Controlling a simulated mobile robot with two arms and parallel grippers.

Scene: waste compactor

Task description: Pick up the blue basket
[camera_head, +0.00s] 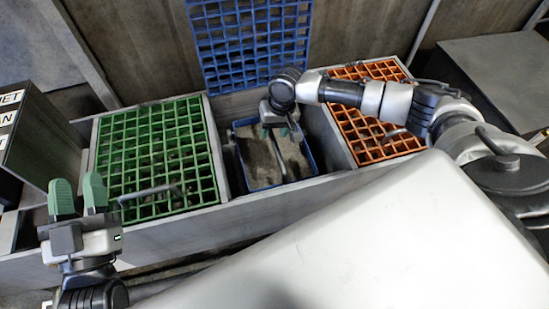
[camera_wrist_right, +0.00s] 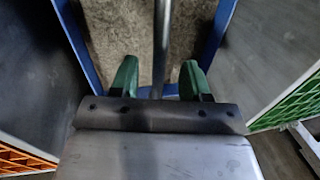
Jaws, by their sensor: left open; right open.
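The blue basket (camera_head: 250,187) sits in the open middle compartment of a grey bin unit, holding a grey-brown granular load. A metal handle bar crosses above the load. My right gripper (camera_head: 281,132) reaches down over the basket's back part. In the right wrist view, my right gripper (camera_wrist_right: 160,80) is open, with the metal handle (camera_wrist_right: 161,45) running between its green fingers, and the blue rim (camera_wrist_right: 215,30) shows at both sides. Contact with the handle cannot be told. My left gripper (camera_head: 80,197) is open and empty, in front of the green grate, away from the basket.
A green grate (camera_head: 158,203) covers the left compartment and an orange grate (camera_head: 362,128) the right one. A blue grate (camera_head: 250,84) stands raised behind the basket. Compartment walls flank the basket closely. A dark labelled box (camera_head: 40,140) stands at left.

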